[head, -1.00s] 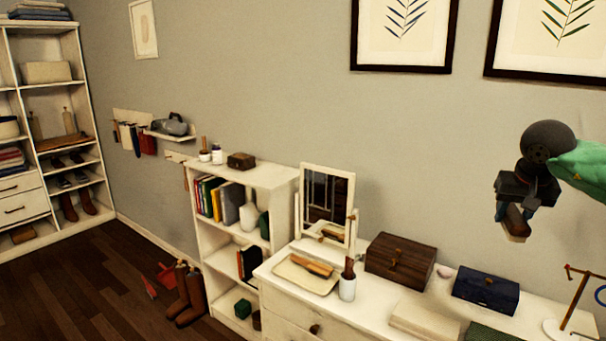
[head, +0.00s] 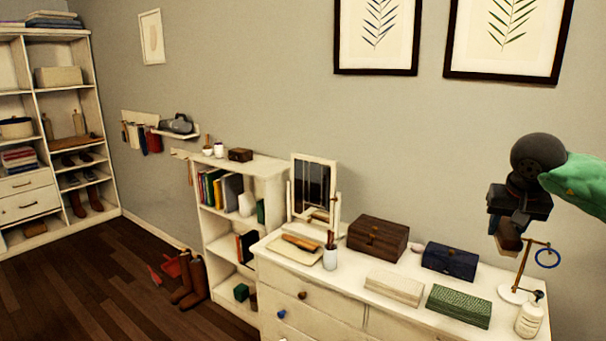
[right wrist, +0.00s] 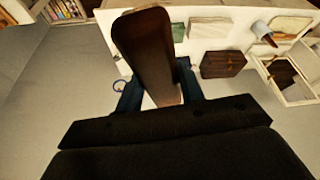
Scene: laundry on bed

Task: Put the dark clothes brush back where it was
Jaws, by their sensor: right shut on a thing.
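My right gripper (head: 511,225) is at the right of the head view, in the air in front of the wall and above the right end of the white dresser. It is shut on the dark clothes brush (head: 509,241), whose brown body hangs below the fingers. In the right wrist view the brush (right wrist: 146,48) is a long dark brown block between the blue fingers, with a paler strip near the grip. My left gripper is not in view.
The dresser (head: 345,300) holds a tray (head: 291,252) with a brush, a mirror, a cup (head: 330,257), a wooden box (head: 377,238), blue (head: 450,260), cream (head: 394,287) and green (head: 459,306) boxes, a jewellery stand (head: 514,293) and a bottle (head: 529,318). A bookcase stands left.

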